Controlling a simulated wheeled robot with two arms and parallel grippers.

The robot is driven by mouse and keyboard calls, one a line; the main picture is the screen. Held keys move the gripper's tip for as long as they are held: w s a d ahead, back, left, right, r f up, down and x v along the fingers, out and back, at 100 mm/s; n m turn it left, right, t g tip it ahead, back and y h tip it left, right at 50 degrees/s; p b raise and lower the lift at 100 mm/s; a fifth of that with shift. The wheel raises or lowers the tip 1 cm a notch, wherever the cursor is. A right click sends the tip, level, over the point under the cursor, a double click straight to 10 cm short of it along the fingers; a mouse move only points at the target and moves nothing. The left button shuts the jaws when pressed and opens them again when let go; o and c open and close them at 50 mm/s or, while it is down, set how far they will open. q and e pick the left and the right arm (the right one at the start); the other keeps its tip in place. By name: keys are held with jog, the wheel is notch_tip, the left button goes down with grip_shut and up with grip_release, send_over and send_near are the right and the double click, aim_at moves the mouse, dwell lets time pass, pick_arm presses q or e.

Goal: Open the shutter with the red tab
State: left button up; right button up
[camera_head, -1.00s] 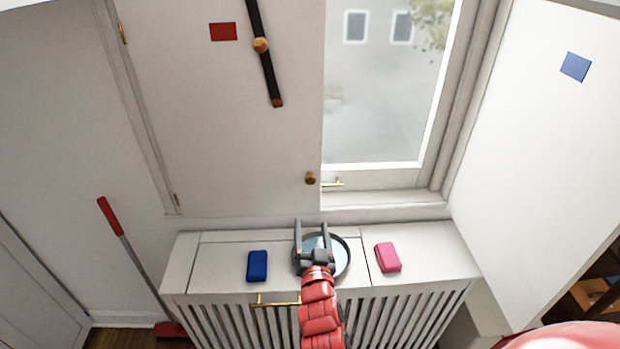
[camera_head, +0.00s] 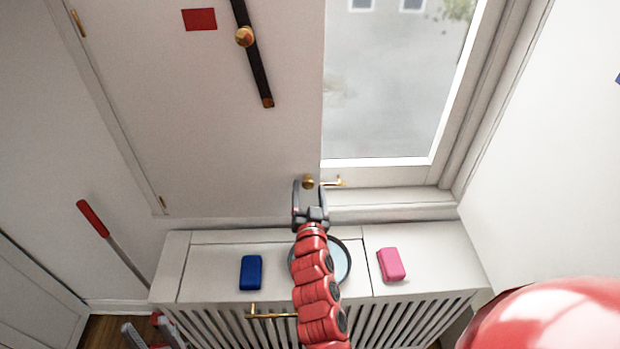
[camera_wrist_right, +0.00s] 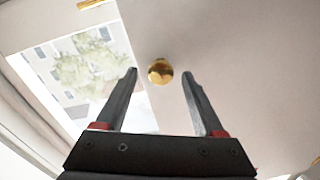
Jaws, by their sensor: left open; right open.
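The shutter (camera_head: 200,120) with the red tab (camera_head: 199,19) is a white panel standing flat over the window's left half. A small brass knob (camera_head: 308,181) sits at its lower right corner. My right gripper (camera_head: 309,184) is open, with its fingers at the knob. In the right wrist view the knob (camera_wrist_right: 160,71) shows between the spread, apart fingertips (camera_wrist_right: 160,72), touching neither. A dark bar (camera_head: 255,60) with a brass pivot slants down the shutter. My left gripper (camera_head: 143,325) is open at the bottom left edge, partly out of frame.
A white radiator cover (camera_head: 215,275) stands below, bearing a blue block (camera_head: 251,272), a pink block (camera_head: 391,265) and a round dish (camera_head: 342,262) partly hidden by my right arm. A red-handled stick (camera_head: 92,216) leans at left.

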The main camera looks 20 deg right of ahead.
jog(key=shift+w, duration=0.2)
jog(key=shift+r, duration=0.1)
jog(key=shift+s, duration=0.1)
grip_shut()
dwell(1.2)
